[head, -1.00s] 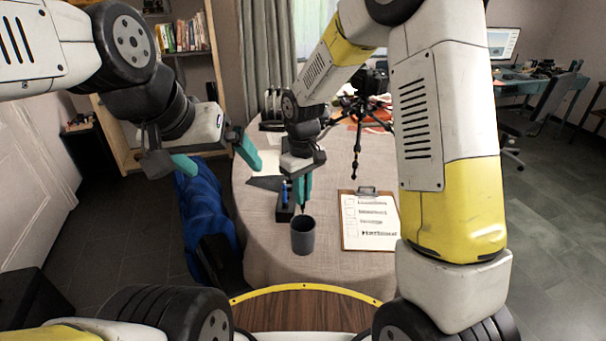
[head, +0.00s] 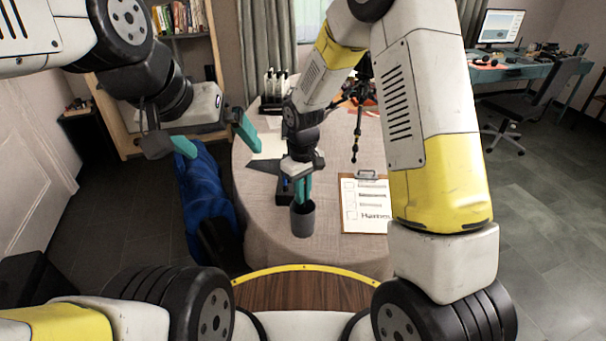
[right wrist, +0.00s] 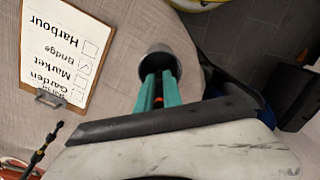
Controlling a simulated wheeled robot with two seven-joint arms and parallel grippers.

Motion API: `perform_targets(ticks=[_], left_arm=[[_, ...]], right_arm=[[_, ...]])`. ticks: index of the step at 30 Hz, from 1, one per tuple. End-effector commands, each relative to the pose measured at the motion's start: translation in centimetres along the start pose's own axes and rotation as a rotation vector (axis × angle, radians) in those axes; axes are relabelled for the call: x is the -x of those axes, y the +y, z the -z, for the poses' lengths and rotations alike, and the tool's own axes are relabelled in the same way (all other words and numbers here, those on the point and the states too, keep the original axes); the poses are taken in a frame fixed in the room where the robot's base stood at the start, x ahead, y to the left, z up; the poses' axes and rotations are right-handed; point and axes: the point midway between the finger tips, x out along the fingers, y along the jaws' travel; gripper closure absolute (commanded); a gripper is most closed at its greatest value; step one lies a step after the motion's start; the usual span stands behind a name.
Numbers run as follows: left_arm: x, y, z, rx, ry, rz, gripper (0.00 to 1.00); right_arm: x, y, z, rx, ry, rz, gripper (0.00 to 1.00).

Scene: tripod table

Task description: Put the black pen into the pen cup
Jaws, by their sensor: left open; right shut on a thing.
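The dark grey pen cup (head: 303,222) stands upright on the table near its front edge; its rim also shows in the right wrist view (right wrist: 158,54). My right gripper (head: 303,198) points down with its green fingertips at the cup's mouth. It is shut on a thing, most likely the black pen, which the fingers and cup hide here. A small red spot shows between the fingers in the right wrist view (right wrist: 160,90). My left gripper (head: 220,150) is open and empty, in the air left of the table.
A dark holder (head: 284,194) stands just behind the cup, partly hidden. A clipboard (head: 365,215) lies to the right. A black tripod (head: 356,140) and a rack (head: 272,102) are further back. Blue cloth (head: 204,190) hangs left of the table.

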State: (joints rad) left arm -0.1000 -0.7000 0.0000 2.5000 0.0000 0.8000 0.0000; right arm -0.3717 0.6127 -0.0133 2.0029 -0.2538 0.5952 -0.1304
Motion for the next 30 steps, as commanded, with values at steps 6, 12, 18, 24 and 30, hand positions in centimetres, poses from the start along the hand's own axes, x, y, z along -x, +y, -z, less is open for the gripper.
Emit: perform_targets(ticks=[6, 12, 18, 24, 30], left_arm=[[0.0, 0.0, 0.0, 0.0, 0.0, 0.0, 0.0], [0.0, 0.0, 0.0, 0.0, 0.0, 0.0, 0.0], [0.0, 0.0, 0.0, 0.0, 0.0, 0.0, 0.0], [0.0, 0.0, 0.0, 0.0, 0.0, 0.0, 0.0], [0.0, 0.0, 0.0, 0.0, 0.0, 0.0, 0.0]], right_arm=[[0.0, 0.0, 0.0, 0.0, 0.0, 0.0, 1.0], [0.0, 0.0, 0.0, 0.0, 0.0, 0.0, 0.64], [0.0, 0.0, 0.0, 0.0, -0.001, 0.0, 0.64], [1.2, 0.0, 0.1, 0.0, 0.002, 0.0, 0.64], [4.7, 0.1, 0.1, -0.002, 0.004, -0.001, 0.64]])
